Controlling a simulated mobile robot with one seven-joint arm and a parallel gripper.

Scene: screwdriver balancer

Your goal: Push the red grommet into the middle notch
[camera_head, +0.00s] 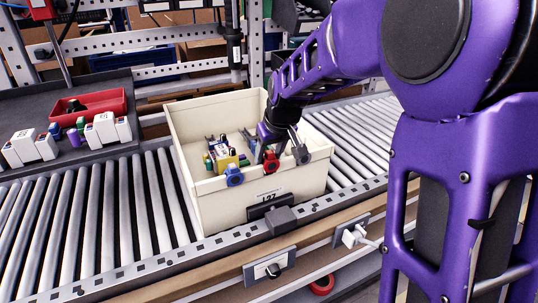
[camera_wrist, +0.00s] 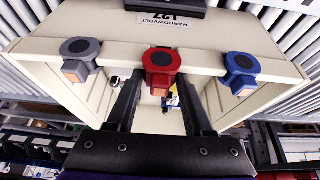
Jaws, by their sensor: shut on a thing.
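The cream bin (camera_head: 250,205) stands on the roller conveyor, and its near wall's rim carries grommets. The red grommet (camera_head: 271,162) is at the middle of that rim; it also shows in the wrist view (camera_wrist: 162,62). My gripper (camera_head: 268,143) reaches down inside the bin at the red grommet. In the wrist view its two dark fingers (camera_wrist: 160,84) stand on either side of the grommet's lower part and are shut on it. The middle notch is hidden behind the grommet, so I cannot tell how deep it sits.
A blue grommet (camera_head: 234,176) and a dark grey grommet (camera_head: 300,153) sit on the same rim, left and right of the red one. Small coloured parts (camera_head: 222,155) lie in the bin. A red tray (camera_head: 93,105) and white boxes (camera_head: 108,128) stand on a dark bench at left.

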